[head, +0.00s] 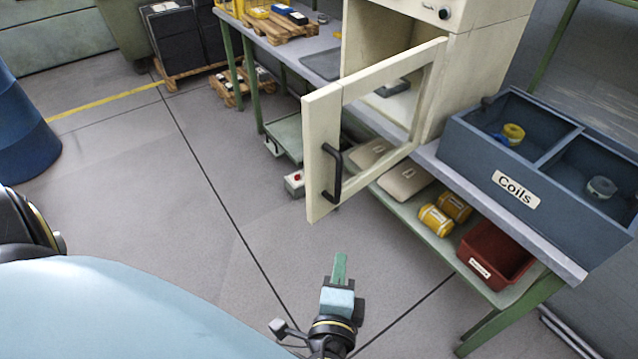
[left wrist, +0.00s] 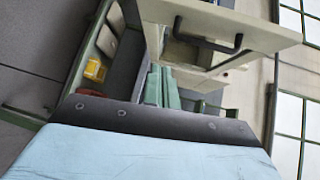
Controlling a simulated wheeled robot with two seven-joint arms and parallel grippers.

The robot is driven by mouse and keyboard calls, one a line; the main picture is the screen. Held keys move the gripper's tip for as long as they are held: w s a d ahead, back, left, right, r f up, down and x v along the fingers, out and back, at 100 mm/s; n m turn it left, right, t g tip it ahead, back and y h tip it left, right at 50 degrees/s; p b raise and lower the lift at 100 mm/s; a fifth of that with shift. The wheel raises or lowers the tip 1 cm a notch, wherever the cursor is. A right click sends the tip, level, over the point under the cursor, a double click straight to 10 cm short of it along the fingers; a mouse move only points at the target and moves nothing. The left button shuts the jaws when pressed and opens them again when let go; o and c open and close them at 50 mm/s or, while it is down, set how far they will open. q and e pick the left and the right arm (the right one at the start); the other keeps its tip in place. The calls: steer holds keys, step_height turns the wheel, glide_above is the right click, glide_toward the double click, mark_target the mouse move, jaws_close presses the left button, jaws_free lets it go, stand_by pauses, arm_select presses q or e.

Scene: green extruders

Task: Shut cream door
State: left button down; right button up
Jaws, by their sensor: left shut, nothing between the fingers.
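The cream door (head: 323,115) stands wide open, swung out from the cream cabinet (head: 470,75) on the workbench. It is a frame with a large window, and a black bar handle (head: 332,172) is on its outer edge. My left gripper (head: 340,262) has green fingers, is shut and empty, and is apart from the door, below the handle in the head view. In the left wrist view, the door (left wrist: 265,30) and handle (left wrist: 210,40) show above the shut green fingers (left wrist: 160,85). My right gripper is not in view.
A blue-grey bin labelled Coils (head: 480,170) stands on the bench, right of the cabinet. The lower shelf holds yellow rolls (head: 437,218) and a red bin (head: 492,258). A blue drum (head: 22,135) is at the left. The floor (head: 200,200) left of the door is clear.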

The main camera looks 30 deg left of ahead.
arm_select(q)
step_height(320, 180, up, 7)
steer(key=a+n+t+y, duration=0.1)
steer(key=y, duration=0.1)
steer(key=p, duration=0.1)
glide_toward(319, 172)
steer(key=w+d, duration=0.1)
steer(key=w, duration=0.3)
steer(key=a, duration=0.1)
steer(key=w+a, duration=0.1)
steer(key=a, duration=0.1)
steer(key=shift+p, duration=0.35)
steer(key=shift+w+a, duration=0.15)
steer(key=shift+a, duration=0.2)
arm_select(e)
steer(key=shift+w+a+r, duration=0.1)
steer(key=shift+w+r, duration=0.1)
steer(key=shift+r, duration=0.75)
arm_select(q)
steer(key=shift+a, duration=0.1)
